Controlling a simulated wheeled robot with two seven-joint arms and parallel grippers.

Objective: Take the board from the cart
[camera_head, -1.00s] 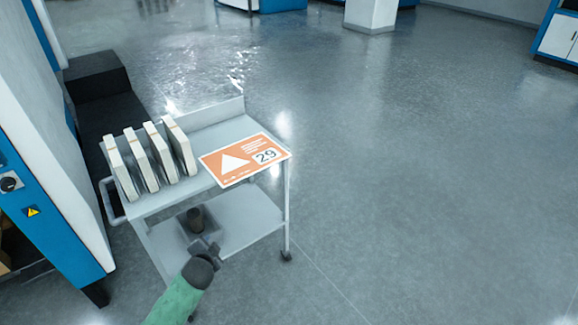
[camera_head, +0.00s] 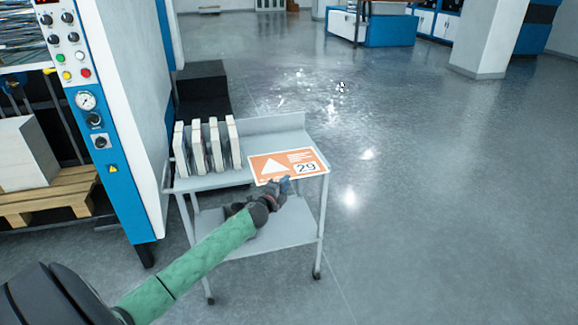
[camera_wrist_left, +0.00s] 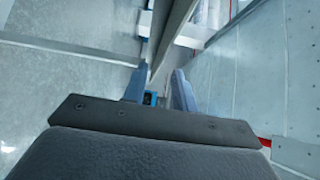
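The board is a flat orange and white sign (camera_head: 289,165) with a triangle and the number 29. It lies on the right part of the cart's top shelf and sticks out a little over the front edge. My left gripper (camera_head: 285,184) is at the board's front edge in the head view. In the left wrist view its two blue-grey fingers (camera_wrist_left: 160,88) stand apart, with a thin grey edge running between them. I cannot tell whether that edge is the board or the shelf, or whether the fingers touch it. My right gripper is out of view.
The grey cart (camera_head: 278,123) has a raised back rim, a lower shelf and wheels. Several pale upright blocks (camera_head: 215,145) stand on its left part. A blue and white machine (camera_head: 125,130) and a wooden pallet (camera_head: 45,195) are at the left. The floor to the right is clear.

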